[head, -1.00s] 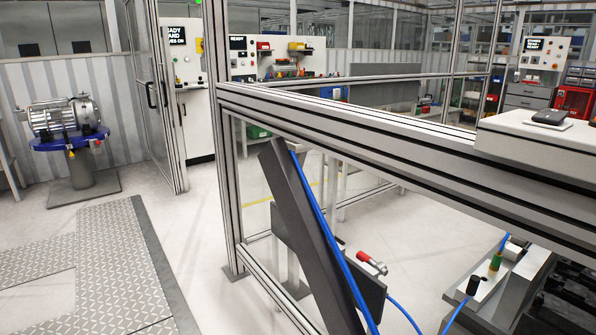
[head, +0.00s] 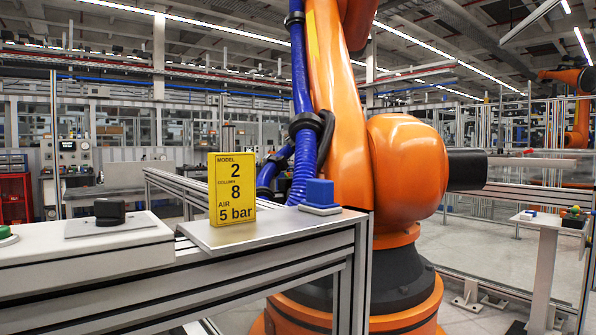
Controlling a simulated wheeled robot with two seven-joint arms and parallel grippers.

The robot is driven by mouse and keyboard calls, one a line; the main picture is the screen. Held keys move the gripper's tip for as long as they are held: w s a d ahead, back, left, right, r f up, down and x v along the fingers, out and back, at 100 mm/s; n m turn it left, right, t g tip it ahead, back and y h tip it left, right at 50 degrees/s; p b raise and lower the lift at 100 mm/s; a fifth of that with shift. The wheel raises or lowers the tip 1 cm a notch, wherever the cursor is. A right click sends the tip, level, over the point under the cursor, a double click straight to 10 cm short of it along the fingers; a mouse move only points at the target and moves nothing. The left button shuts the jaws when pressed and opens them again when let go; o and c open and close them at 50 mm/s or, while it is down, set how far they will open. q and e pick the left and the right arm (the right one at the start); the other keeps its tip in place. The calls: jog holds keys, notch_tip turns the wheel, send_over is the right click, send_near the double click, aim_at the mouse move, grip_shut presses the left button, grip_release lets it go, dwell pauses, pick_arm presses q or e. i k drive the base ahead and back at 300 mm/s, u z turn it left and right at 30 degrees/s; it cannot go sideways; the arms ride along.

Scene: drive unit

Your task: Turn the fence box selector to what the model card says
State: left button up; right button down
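The yellow model card (head: 231,188) stands upright on a grey plate on the fence rail. It reads MODEL 2, COLUMN 8, AIR 5 bar. To its left is the white fence box (head: 70,260), with a black selector knob (head: 110,211) on a grey plate on its top. Which position the selector points at cannot be read from here. Neither of my grippers is in view.
A green button (head: 6,233) sits on the fence box at the left edge. A blue block (head: 320,193) lies right of the card. A large orange robot arm (head: 335,110) stands close behind the rail. A white stand (head: 545,250) is at the right.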

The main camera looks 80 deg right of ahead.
aim_at(108, 212)
jog(key=z, duration=2.1)
